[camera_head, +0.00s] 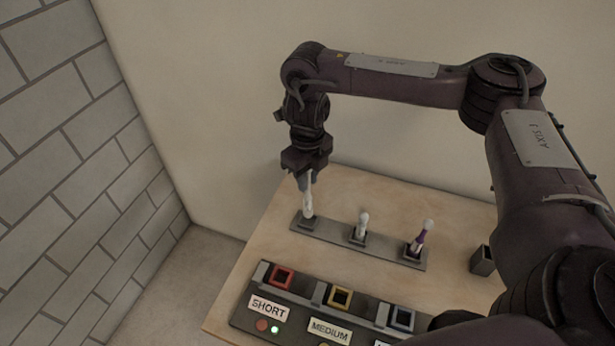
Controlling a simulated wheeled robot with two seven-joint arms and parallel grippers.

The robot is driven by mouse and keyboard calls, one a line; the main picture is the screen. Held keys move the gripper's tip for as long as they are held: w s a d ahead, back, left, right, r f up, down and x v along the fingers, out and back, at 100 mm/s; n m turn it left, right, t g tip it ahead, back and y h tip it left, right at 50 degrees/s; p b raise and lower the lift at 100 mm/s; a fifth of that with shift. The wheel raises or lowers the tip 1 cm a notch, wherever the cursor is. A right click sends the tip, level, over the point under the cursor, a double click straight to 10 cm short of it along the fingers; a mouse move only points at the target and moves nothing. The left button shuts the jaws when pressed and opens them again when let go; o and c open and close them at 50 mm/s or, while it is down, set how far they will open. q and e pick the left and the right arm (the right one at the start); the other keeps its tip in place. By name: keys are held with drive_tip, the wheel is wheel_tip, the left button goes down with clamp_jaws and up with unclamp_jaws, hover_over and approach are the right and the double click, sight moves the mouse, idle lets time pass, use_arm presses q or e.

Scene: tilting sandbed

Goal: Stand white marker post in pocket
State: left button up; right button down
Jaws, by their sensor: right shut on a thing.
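My right gripper (305,179) points down over the left end of a grey rack strip (333,232) on the wooden table. It is shut on the upper part of a white post (307,205). The post is nearly upright, with its lower end at the strip's left pocket. I cannot tell whether that end is inside the pocket or just above it. A shorter whitish post (362,224) stands in the middle pocket. A purple post with a white top (421,238) leans slightly in the right pocket. My left gripper is not in view.
In front is a dark panel with red (283,277), yellow (340,297) and blue (402,318) square sockets, SHORT and MEDIUM labels, and small lights. A dark square cup (483,261) stands at right. A block wall (70,150) is at left.

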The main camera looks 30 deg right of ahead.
sight(308, 196)
drive_tip(key=shift+f+b, duration=0.55)
drive_tip(key=shift+f, duration=0.15)
drive_tip(key=shift+f+b, duration=0.5)
drive_tip(key=shift+f, duration=0.55)
drive_tip(key=c, duration=1.2)
unclamp_jaws()
drive_tip(key=shift+o, duration=0.2)
wheel_tip(308, 196, up, 8)
drive_tip(key=shift+f+p, duration=0.1)
drive_tip(key=shift+p, duration=0.55)
